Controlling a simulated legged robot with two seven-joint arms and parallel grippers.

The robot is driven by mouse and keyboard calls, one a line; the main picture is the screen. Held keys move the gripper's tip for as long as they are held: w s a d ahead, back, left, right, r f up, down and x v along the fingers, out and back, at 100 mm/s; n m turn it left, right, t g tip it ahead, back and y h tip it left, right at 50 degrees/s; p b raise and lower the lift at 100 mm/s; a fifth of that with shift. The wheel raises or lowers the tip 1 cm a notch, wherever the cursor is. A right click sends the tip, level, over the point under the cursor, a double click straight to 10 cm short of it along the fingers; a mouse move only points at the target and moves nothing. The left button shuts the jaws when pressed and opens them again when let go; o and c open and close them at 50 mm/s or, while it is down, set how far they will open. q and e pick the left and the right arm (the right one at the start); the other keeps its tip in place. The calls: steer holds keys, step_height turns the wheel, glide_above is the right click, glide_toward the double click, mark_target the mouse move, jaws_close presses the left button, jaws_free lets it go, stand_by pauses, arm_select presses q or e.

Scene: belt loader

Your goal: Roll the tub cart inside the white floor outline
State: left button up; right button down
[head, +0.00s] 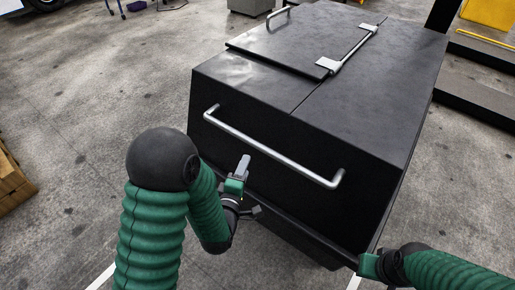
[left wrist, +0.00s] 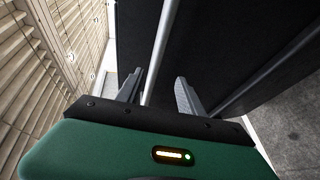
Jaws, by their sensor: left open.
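The tub cart (head: 290,150) is a large black lidded box, close in front of me in the head view. A silver handle bar (head: 270,148) runs across its near face. My left gripper (head: 241,168) is open and empty at the near face, just below the bar in the picture. In the left wrist view a silver bar (left wrist: 164,45) runs between its two spread fingers, which are not closed on it. My right gripper (head: 368,265) is at the cart's lower right near corner; its fingers are hidden. White floor lines (head: 101,278) show in short pieces at the bottom of the head view.
A wooden crate or pallet (head: 14,182) stands at the left edge. A grey box (head: 250,6) stands behind the cart. A dark structure with yellow parts (head: 488,14) is at the upper right. Bare concrete floor (head: 90,95) lies open left of the cart.

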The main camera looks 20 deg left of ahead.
mark_target(267, 152)
arm_select(q)
steer(key=w+d, duration=0.1)
steer(key=w, duration=0.2)
steer(key=w+d, duration=0.2)
steer(key=w, duration=0.2)
steer(key=w+d+f, duration=0.1)
steer(key=w, duration=0.2)
steer(key=shift+w+d, duration=0.15)
steer(key=shift+d, duration=0.15)
steer(key=w+a, duration=0.1)
steer(key=w+a+f, duration=0.1)
steer(key=w, duration=0.1)
steer(key=w+a, duration=0.1)
steer(key=shift+w+a+f, duration=0.15)
steer(key=shift+a+f, duration=0.1)
steer(key=shift+a, duration=0.05)
steer(key=shift+d+r, duration=0.2)
steer(key=shift+d, duration=0.75)
steer(key=shift+c, duration=0.5)
steer(key=shift+d, duration=0.2)
steer(key=shift+c, duration=1.1)
steer(key=shift+d, duration=0.1)
steer(key=shift+c, duration=1.2)
steer(key=shift+a, duration=0.5)
jaws_close()
steer(key=shift+a, duration=0.2)
arm_select(e)
steer(key=d+f, duration=0.2)
steer(key=shift+d, duration=0.35)
steer(key=shift+d, duration=0.15)
